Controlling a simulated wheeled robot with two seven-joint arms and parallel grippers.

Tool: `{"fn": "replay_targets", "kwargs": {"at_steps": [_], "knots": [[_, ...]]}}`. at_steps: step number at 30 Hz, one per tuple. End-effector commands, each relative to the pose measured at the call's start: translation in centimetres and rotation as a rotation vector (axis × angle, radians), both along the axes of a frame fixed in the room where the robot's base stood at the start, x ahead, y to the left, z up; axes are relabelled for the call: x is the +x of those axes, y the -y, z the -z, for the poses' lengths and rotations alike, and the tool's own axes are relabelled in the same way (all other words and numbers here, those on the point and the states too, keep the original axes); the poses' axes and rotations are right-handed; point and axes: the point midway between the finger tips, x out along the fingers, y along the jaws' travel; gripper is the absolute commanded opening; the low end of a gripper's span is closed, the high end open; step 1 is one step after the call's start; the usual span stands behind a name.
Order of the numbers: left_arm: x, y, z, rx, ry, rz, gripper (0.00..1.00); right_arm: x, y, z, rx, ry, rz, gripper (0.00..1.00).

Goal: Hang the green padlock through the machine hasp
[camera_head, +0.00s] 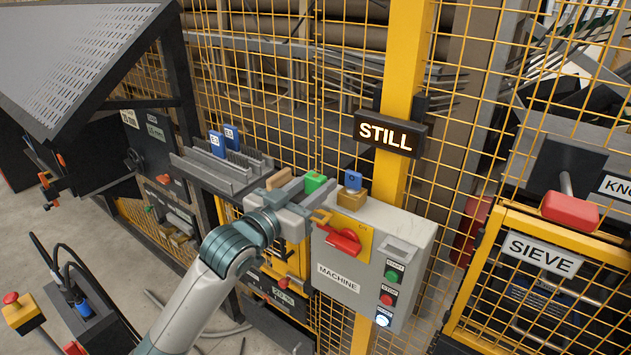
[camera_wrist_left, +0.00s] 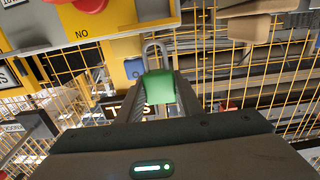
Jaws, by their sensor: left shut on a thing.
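The green padlock (camera_head: 315,182) is held between the fingers of my left gripper (camera_head: 308,190). In the left wrist view the padlock (camera_wrist_left: 160,88) sits between the two fingers, its grey shackle (camera_wrist_left: 154,52) pointing away from the gripper. The machine box (camera_head: 375,265) has a red switch handle (camera_head: 343,240) on a yellow plate (camera_head: 352,228). A small yellow hasp tab (camera_head: 321,217) sticks out left of the handle, close beside the gripper. In the wrist view the shackle end is near the yellow plate (camera_wrist_left: 120,14); I cannot tell whether it touches. My right gripper is out of view.
Two blue tags (camera_head: 217,143) stand in a grey rack (camera_head: 222,172) at left. A yellow mesh fence (camera_head: 300,110) runs behind. A lit STILL sign (camera_head: 390,134) hangs above the box.

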Motion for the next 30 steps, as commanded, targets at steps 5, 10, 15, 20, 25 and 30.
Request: {"fn": "replay_targets", "kwargs": {"at_steps": [5,10,15,20,25,30], "knots": [[0.01,-0.01,0.21,0.000,0.001,0.000,0.08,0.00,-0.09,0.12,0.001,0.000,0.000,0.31],[0.01,-0.01,0.19,0.000,0.001,0.000,0.08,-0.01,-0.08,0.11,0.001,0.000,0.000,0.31],[0.01,-0.01,0.18,0.000,0.001,0.000,0.08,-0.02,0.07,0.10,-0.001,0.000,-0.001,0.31],[0.01,-0.01,0.17,0.000,0.001,0.000,0.08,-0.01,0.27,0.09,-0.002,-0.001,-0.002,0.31],[0.00,0.00,0.10,-0.001,0.001,0.000,0.08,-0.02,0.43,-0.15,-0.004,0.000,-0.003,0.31],[-0.01,-0.01,0.08,-0.001,0.001,0.000,0.08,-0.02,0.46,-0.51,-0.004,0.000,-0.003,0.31]]}}
